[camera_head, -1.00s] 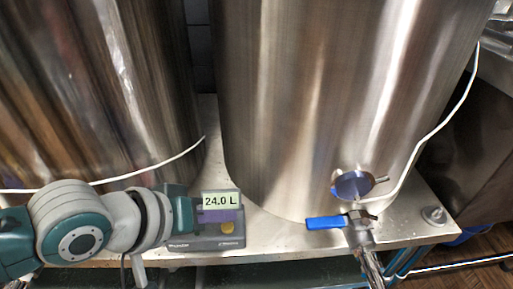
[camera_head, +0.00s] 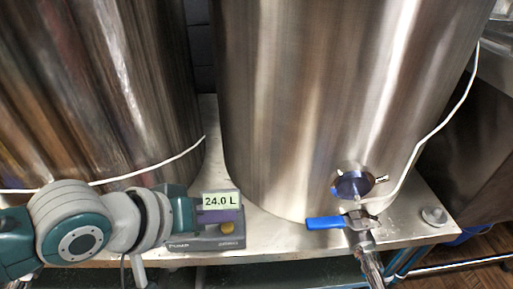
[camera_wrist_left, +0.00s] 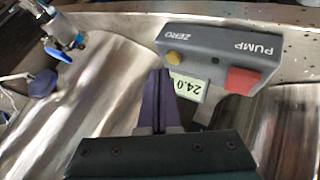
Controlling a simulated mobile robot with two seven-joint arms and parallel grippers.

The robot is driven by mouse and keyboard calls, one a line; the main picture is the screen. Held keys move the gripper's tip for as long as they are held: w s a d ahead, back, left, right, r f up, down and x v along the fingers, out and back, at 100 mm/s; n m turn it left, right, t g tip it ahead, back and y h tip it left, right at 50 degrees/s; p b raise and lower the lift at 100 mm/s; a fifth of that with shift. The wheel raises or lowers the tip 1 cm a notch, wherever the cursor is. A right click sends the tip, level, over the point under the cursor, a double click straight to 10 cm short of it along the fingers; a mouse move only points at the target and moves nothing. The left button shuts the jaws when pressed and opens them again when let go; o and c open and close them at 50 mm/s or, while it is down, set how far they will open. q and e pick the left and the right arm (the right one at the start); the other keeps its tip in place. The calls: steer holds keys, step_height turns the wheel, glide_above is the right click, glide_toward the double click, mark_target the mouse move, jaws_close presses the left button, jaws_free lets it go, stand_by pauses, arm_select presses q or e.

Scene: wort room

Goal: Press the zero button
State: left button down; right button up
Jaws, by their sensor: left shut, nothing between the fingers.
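My right gripper is out of view.
Two large steel vessels stand behind: one at left (camera_head: 90,90) and one in the middle (camera_head: 330,100). A blue-handled valve (camera_head: 325,223) and a round gauge (camera_head: 352,184) project from the middle one. A white cable (camera_head: 150,168) crosses the left vessel.

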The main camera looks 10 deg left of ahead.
arm_select(q)
steer(key=shift+f, duration=0.15)
steer(key=shift+f, duration=0.3)
steer(key=shift+f+b, duration=0.45)
steer(key=shift+b, duration=0.15)
stand_by(0.4)
stand_by(0.3)
steer(key=shift+r+p, duration=0.9)
steer(key=shift+p, duration=0.15)
step_height(320, 180, up, 5)
steer(key=p, duration=0.5)
